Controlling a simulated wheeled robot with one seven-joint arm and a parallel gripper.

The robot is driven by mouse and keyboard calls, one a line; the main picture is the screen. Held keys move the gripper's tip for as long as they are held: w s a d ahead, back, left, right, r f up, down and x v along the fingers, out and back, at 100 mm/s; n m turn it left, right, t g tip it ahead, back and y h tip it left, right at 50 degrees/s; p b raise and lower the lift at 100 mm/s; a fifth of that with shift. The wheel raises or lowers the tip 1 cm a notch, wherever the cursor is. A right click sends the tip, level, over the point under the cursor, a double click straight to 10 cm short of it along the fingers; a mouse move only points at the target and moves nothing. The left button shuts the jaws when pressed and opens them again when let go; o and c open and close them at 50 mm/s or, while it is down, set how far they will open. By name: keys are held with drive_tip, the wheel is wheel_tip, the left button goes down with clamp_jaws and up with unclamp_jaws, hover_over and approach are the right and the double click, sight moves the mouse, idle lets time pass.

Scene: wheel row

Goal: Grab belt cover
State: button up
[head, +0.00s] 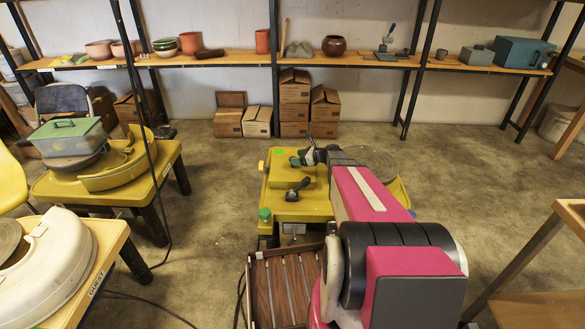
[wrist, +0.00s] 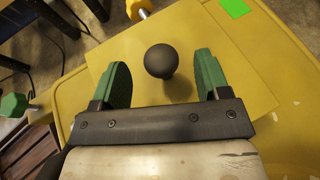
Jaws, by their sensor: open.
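The belt cover appears to be a flat yellow panel (wrist: 190,35) with a round black knob (wrist: 160,60) standing up from it. In the head view the knob (head: 293,195) shows as a dark handle on top of the yellow wheel (head: 266,190). My gripper (wrist: 163,75) has green fingers, is open and points down over the panel. In the wrist view the knob appears between the two fingers, with a gap on each side. In the head view my gripper (head: 308,157) seems to hang above the panel. My arm hides part of the wheel's right side.
A slatted wooden tray (head: 283,288) stands in front of the wheel. Another yellow wheel (head: 55,186) and a cream one (head: 55,270) are on the left. Shelves (head: 230,57) line the back wall, with cardboard boxes (head: 294,95) below. A wooden table (head: 540,310) is at right.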

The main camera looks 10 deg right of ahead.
sight(282, 169)
drive_tip(key=shift+x, duration=2.65)
drive_tip(key=shift+s, duration=0.1)
drive_tip(key=c, duration=1.2)
